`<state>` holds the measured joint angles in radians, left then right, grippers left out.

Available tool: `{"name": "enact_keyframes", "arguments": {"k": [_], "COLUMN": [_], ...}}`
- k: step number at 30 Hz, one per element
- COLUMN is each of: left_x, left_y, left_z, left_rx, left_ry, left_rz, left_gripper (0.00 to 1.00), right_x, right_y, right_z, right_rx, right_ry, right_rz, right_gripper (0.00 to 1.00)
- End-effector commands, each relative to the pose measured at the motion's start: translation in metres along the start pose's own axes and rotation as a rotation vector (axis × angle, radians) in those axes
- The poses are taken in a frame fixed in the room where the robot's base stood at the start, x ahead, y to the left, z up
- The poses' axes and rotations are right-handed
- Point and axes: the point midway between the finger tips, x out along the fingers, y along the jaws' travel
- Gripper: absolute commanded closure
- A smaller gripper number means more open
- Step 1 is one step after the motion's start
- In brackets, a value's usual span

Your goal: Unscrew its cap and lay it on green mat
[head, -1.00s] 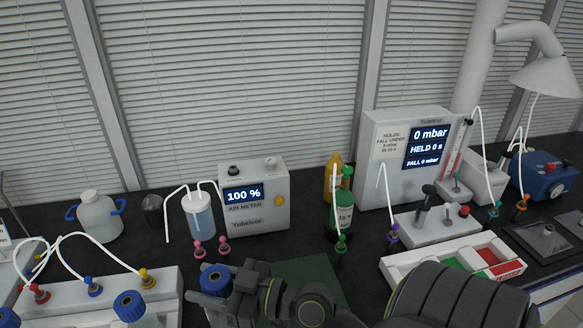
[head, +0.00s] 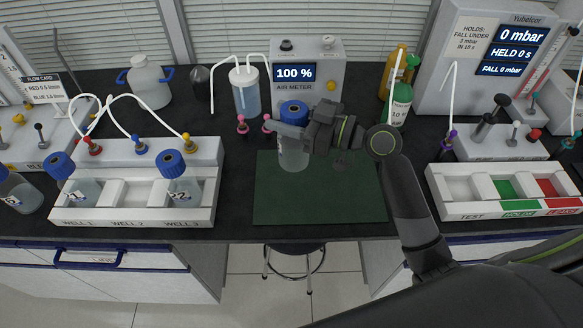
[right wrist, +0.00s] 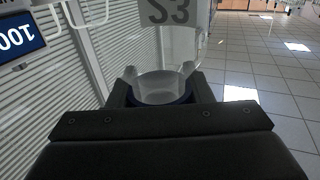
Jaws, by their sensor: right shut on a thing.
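A clear bottle (head: 293,158) with a blue screw cap (head: 294,109) is over the back left part of the green mat (head: 320,205). My right gripper (head: 292,136) is shut on the bottle just below the cap, and the cap is on. The bottle looks upright; I cannot tell whether its base touches the mat. In the right wrist view the fingers (right wrist: 160,90) close around the clear bottle (right wrist: 160,84), with a blue ring below it. My left gripper is not in view.
A rack (head: 136,222) on the left holds capped bottles in wells 1 and 3; well 2 is empty. An air meter (head: 310,90) and a green bottle (head: 398,104) stand behind the mat. A tray (head: 455,190) is on the right. Most of the mat is bare.

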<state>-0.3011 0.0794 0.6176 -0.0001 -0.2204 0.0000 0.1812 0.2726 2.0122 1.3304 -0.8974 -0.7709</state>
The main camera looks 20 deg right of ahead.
Motion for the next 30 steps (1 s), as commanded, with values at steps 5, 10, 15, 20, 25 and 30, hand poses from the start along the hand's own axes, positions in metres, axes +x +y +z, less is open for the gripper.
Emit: {"name": "enact_keyframes", "arguments": {"k": [5,10,15,20,25,30], "left_x": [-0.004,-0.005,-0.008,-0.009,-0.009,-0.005], "left_y": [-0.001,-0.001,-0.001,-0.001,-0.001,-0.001], "left_z": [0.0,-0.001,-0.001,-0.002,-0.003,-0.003], "left_rx": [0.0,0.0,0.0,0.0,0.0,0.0], "left_ry": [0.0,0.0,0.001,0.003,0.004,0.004], "left_rz": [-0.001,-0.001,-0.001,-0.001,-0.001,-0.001], "left_gripper": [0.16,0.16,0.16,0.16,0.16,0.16], "right_x": [0.0,-0.001,0.0,-0.001,-0.001,-0.001], "right_y": [-0.001,-0.001,-0.001,-0.001,-0.001,-0.001], "right_z": [0.033,0.048,0.069,0.084,0.085,0.087], "right_rx": [0.008,0.004,0.007,0.003,0.001,0.0], "right_ry": [-0.001,0.001,0.0,0.0,0.001,0.001], "right_rz": [0.002,0.002,0.003,0.003,0.003,0.003], "right_gripper": [1.0,1.0,1.0,1.0,1.0,1.0]}}
